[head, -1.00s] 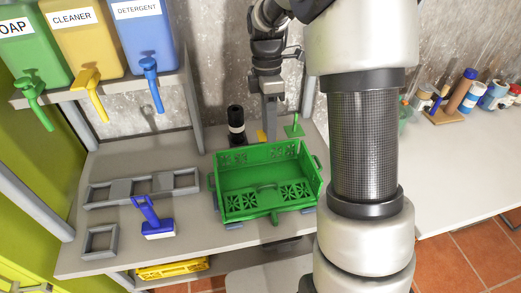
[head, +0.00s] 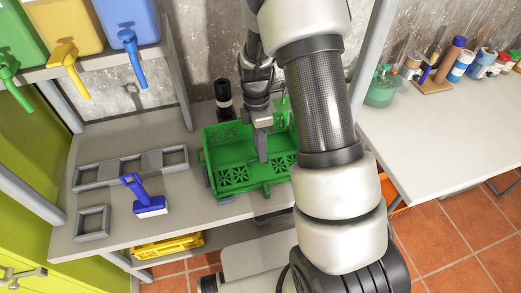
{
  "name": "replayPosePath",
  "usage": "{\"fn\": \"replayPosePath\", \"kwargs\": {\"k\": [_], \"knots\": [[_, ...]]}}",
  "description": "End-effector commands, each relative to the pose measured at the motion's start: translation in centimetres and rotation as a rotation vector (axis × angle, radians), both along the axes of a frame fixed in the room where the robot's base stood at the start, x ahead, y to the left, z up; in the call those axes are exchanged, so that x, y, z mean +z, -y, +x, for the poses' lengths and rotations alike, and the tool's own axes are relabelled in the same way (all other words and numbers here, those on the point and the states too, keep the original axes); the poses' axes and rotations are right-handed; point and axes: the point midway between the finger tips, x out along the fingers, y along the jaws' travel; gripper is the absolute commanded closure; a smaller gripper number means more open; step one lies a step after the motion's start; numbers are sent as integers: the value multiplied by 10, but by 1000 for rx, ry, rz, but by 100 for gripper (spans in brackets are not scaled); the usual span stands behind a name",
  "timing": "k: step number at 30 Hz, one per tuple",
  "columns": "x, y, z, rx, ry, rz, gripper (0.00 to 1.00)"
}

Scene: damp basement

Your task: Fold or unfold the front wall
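A green crate (head: 206,160) stands on the grey worktop, its back wall and left side wall upright. Its front side shows a panel with lattice squares (head: 231,177) that looks laid flat inward, low in the crate; its exact angle is hard to tell. A small green tab sticks out at the front edge. My gripper (head: 262,158) points down over the inside of the crate, in front of the back wall. Its fingers are seen edge-on, so their gap does not show, nor whether they touch the panel. My arm hides the crate's right end.
Dispensers (head: 125,25) hang above left. A white table (head: 440,140) with jars and bottles is at right. A yellow crate (head: 168,246) sits below.

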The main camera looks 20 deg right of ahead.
Motion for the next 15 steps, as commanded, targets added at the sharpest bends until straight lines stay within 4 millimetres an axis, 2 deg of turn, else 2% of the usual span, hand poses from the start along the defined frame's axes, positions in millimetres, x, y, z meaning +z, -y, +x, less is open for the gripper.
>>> {"fn": "replayPosePath", "kwargs": {"k": [4,12,15], "knots": [[-8,0,-2,-1,0,0,72],[-9,0,-2,-1,1,0,72],[-9,0,-2,-1,1,0,89]]}}
